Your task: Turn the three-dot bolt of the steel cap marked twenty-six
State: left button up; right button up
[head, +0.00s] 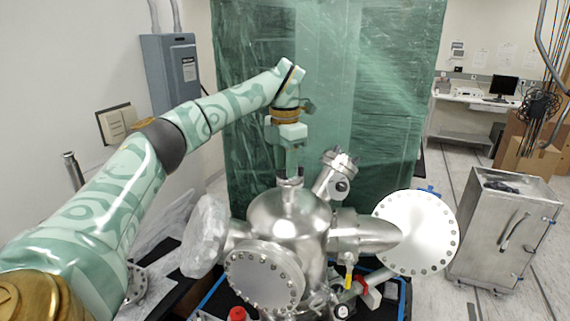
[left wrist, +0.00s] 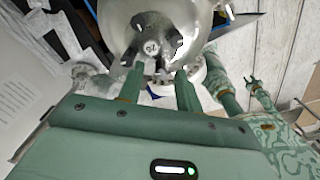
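The steel cap (left wrist: 152,47) shows at the top middle of the left wrist view, with a small number on its face that looks upside down. Several dark bolts sit around its rim; their dots are too small to read. In the head view my left gripper (head: 289,170) points down over the top port of the steel chamber (head: 288,217) and hides most of the cap. My right gripper (left wrist: 252,80) shows small at the right of the left wrist view, fingers apart.
In the head view an angled port (head: 336,174) rises right of my left gripper. A large round flange (head: 415,232) stands at the right and a front flange (head: 265,277) faces me. Plastic wrap (head: 206,237) covers the left port. A steel cart (head: 507,228) stands farther right.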

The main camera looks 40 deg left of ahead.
pick_arm(q)
jog(key=shift+f, duration=0.35)
grip_shut()
